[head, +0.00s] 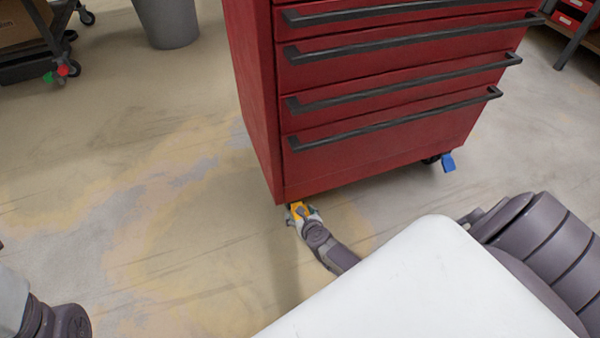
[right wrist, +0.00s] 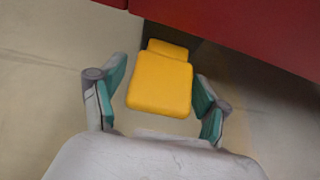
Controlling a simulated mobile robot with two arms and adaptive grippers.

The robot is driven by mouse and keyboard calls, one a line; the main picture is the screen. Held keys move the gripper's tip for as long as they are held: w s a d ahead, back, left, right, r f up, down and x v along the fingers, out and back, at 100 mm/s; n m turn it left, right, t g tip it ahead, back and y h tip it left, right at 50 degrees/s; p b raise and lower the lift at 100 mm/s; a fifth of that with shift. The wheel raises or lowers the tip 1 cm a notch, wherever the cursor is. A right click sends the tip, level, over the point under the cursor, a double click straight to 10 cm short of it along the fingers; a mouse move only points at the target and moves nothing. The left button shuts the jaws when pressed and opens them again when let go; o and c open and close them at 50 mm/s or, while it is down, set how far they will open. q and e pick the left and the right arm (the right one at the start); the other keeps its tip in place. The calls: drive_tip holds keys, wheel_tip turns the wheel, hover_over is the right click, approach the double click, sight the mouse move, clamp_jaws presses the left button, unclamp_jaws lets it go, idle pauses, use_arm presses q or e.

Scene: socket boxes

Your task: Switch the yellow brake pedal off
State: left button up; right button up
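The yellow brake pedal (head: 297,208) is at the bottom left front corner of the red tool cabinet (head: 375,150), low near the floor. In the right wrist view the pedal (right wrist: 160,82) is a flat yellow plate with a smaller yellow part behind it, just under the cabinet's edge (right wrist: 230,35). My right gripper (head: 301,214) is down at the pedal. Its teal-padded fingers (right wrist: 160,85) are open, one on each side of the pedal, with small gaps showing. My left gripper is not in view; only part of my left arm shows at the lower left.
A blue pedal (head: 448,162) and a dark caster are at the cabinet's right front corner. A grey bin (head: 167,22) stands at the back left beside a wheeled cart (head: 45,40). The floor left of the cabinet is clear.

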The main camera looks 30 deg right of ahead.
idle(0.4)
drive_tip(key=shift+s+a+r, duration=0.2)
drive_tip(key=shift+s+r, duration=0.05)
drive_tip(key=shift+s, duration=0.2)
drive_tip(key=s+a, duration=0.2)
drive_tip(key=s, duration=0.9)
drive_tip(key=shift+s+a, duration=0.3)
drive_tip(key=shift+s, duration=0.05)
drive_tip(key=shift+r, duration=0.15)
